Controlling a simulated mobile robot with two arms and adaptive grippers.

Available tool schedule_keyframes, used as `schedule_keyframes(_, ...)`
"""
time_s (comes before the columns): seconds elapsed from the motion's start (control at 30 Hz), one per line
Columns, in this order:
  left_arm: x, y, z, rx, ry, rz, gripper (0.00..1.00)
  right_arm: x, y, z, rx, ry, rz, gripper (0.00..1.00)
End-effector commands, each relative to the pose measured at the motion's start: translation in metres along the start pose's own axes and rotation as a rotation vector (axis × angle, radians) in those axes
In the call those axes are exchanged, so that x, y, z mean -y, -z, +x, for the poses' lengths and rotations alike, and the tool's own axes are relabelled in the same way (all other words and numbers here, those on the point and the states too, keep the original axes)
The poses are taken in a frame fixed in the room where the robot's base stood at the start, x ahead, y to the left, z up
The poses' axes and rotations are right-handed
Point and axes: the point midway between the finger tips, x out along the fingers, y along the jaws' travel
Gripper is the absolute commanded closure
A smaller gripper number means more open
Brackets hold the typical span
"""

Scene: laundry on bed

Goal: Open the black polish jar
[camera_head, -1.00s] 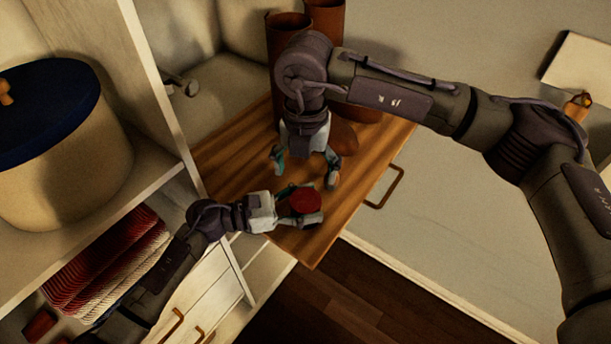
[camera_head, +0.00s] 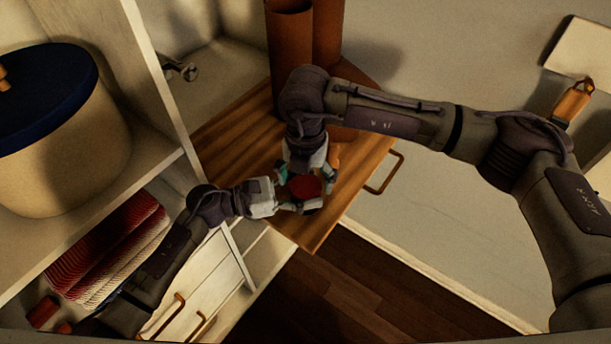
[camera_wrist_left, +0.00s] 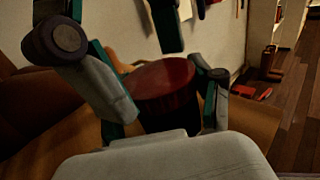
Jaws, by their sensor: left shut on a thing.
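The polish jar has a red lid (camera_head: 306,187) and a dark body (camera_wrist_left: 170,113). My left gripper (camera_head: 290,197) reaches in from the left and is shut on the jar's body. In the left wrist view the jar stands between its fingers (camera_wrist_left: 165,103), red lid up. My right gripper (camera_head: 306,173) points down just behind the jar, its fingers apart near the lid. One of its fingers shows above the lid in the left wrist view (camera_wrist_left: 166,25). I cannot tell whether it touches the lid.
A shelf on the left holds a cream box with a blue lid (camera_head: 50,100). Folded striped cloths (camera_head: 110,245) lie below it. Dark floor (camera_head: 400,295) is clear at the front.

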Motion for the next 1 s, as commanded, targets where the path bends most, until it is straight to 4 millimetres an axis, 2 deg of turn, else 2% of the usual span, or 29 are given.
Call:
schedule_keyframes(0.03, -0.0001, 0.0000, 0.0000, 0.000, 0.000, 0.000, 1.00, -0.0001, 0.0001, -0.0001, 0.000, 0.000, 0.000, 0.28)
schedule_keyframes(0.3, 0.0001, -0.0004, 0.0001, 0.001, 0.000, 0.000, 1.00, 0.0003, 0.0004, 0.0010, -0.001, 0.002, 0.000, 0.72)
schedule_keyframes(0.33, 0.0001, -0.0004, 0.0001, 0.001, 0.001, 0.000, 1.00, 0.0004, 0.0004, 0.0011, -0.001, 0.002, 0.000, 0.75)
schedule_keyframes(0.47, 0.0003, -0.0007, 0.0003, 0.002, 0.001, 0.000, 1.00, 0.0005, 0.0006, 0.0016, -0.002, 0.003, -0.037, 0.74)
schedule_keyframes(0.67, 0.0004, -0.0009, 0.0004, 0.002, 0.002, 0.001, 1.00, 0.0006, 0.0006, 0.0015, -0.002, 0.004, -0.357, 0.73)
schedule_keyframes(1.0, -0.0004, -0.0010, 0.0003, 0.002, -0.001, 0.001, 1.00, 0.0002, 0.0006, 0.0008, -0.002, 0.001, -0.338, 0.75)
